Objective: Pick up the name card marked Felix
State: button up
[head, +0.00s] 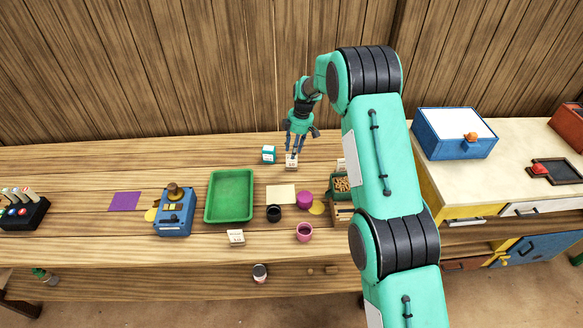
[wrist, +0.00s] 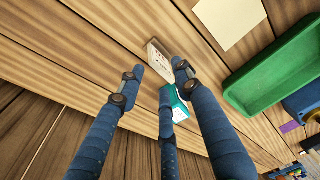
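Three small pale cards with dark markings stand on the wooden counter, and I cannot read a name on any of them. One card (head: 291,163) is just below my gripper (head: 297,149). A second card (head: 236,238) stands near the front edge, and a third card (head: 341,165) is partly hidden by my arm. In the wrist view, a card (wrist: 157,58) lies just beyond the blue fingertips of my gripper (wrist: 160,80). The fingers are spread, with nothing between them. I cannot tell if they touch the card.
A teal-and-white box (head: 269,154) is close to the left of the gripper; it also shows by a finger in the wrist view (wrist: 181,108). A green tray (head: 208,213), a black cup (head: 274,214), a pink mug (head: 304,232) and a magenta pot (head: 305,199) stand nearer.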

aim_at(290, 166)
jog(key=shift+a+f, duration=0.15)
jog(key=shift+f, duration=0.75)
jog(key=shift+f, duration=0.1)
jog(key=shift+w+a+f+b, duration=0.1)
jog(key=shift+a+f+b, duration=0.15)
jog(key=shift+f, duration=1)
jog(key=shift+w+a+f+b, duration=0.1)
jog(key=shift+f+b, duration=0.1)
jog(key=shift+f, duration=1.05)
grip_shut()
